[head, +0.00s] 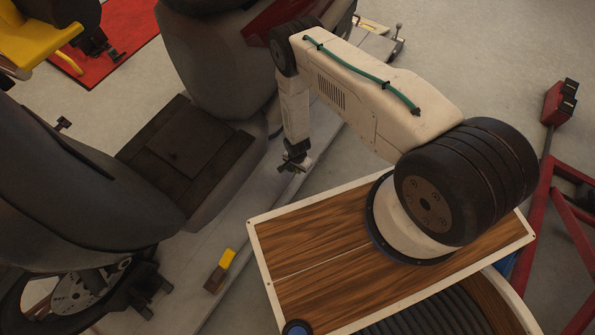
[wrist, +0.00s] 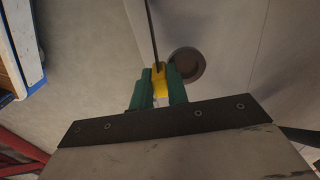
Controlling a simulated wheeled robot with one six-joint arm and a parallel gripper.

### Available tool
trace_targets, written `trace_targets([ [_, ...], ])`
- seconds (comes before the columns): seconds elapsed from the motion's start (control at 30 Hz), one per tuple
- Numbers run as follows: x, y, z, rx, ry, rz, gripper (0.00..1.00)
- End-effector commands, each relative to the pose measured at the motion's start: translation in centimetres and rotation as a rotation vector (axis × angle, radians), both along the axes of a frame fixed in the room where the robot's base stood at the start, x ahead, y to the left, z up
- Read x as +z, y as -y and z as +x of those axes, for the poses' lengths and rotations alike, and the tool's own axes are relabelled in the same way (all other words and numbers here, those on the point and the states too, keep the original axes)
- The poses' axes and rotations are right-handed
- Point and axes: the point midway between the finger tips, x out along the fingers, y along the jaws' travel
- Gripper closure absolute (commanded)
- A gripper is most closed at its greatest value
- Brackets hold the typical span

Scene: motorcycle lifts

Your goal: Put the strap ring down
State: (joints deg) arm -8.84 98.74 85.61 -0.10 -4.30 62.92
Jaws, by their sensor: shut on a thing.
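My gripper (wrist: 160,85) is shut on a small yellow piece (wrist: 158,80), which I take to be the strap ring, held between its green fingers. A thin dark strip, like a strap, runs from it up to the top edge of the wrist view. In the head view my gripper (head: 293,158) points down beside the motorcycle, over the pale lift deck (head: 268,209). The held piece cannot be made out there. The fingers hide part of it.
A round brown disc or recess (wrist: 187,65) shows just beyond the fingertips in the wrist view. The large dark motorcycle (head: 100,200) stands left of my arm. A yellow-and-brown block (head: 220,270) lies nearer on the deck. Red frame bars (head: 537,210) stand at right.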

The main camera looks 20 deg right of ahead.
Motion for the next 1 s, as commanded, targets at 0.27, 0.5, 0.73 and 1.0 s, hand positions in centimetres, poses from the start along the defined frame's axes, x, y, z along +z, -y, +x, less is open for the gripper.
trace_targets([
  [0.27, -3.4, 0.1, 0.2, 0.000, 0.001, 0.000, 1.00],
  [0.5, -3.5, 0.1, 0.2, 0.000, 0.001, 0.001, 1.00],
  [0.73, -3.8, 0.1, 0.1, 0.000, 0.001, 0.001, 0.62],
  [1.0, -3.7, 0.1, 0.1, 0.000, 0.001, 0.001, 0.62],
])
